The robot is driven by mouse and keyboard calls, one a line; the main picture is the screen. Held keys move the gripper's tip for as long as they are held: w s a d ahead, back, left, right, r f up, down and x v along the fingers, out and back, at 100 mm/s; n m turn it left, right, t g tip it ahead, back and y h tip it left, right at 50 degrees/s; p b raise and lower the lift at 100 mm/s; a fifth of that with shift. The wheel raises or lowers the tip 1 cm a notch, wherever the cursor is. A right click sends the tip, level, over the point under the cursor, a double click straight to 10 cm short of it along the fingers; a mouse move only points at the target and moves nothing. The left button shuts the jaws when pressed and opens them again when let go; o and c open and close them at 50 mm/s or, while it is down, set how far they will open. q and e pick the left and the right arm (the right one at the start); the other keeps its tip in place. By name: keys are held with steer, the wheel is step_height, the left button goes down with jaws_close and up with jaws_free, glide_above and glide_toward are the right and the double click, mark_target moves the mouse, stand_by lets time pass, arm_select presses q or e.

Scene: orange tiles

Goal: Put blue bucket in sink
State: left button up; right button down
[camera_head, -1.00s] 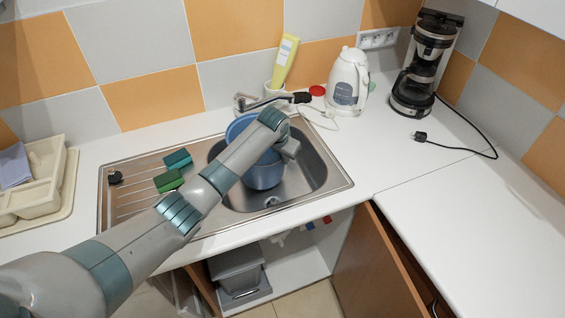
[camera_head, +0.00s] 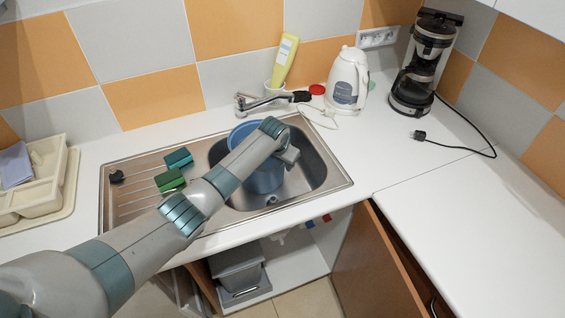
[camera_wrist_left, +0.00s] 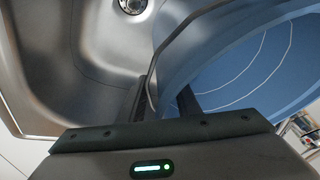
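The blue bucket (camera_head: 264,177) is inside the basin of the metal sink (camera_head: 312,172), partly hidden behind my left arm. I cannot tell whether its base touches the basin floor. In the left wrist view the bucket (camera_wrist_left: 245,75) fills the right side, with its open inside showing. My left gripper (camera_wrist_left: 165,103) has one finger on each side of the bucket's rim and is shut on it. In the head view my forearm and wrist hide the fingers. My right gripper is in neither view.
A green sponge (camera_head: 170,181) and a teal one (camera_head: 178,158) lie on the drainboard. The faucet (camera_head: 262,101) stands behind the basin, near the bucket. A kettle (camera_head: 346,82) and coffee maker (camera_head: 424,65) stand right. The right counter (camera_head: 480,210) is clear.

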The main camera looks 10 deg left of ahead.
arm_select(q)
steer(key=shift+r, duration=0.2)
steer(key=b+v, duration=0.2)
steer(key=v, duration=1)
stand_by(0.4)
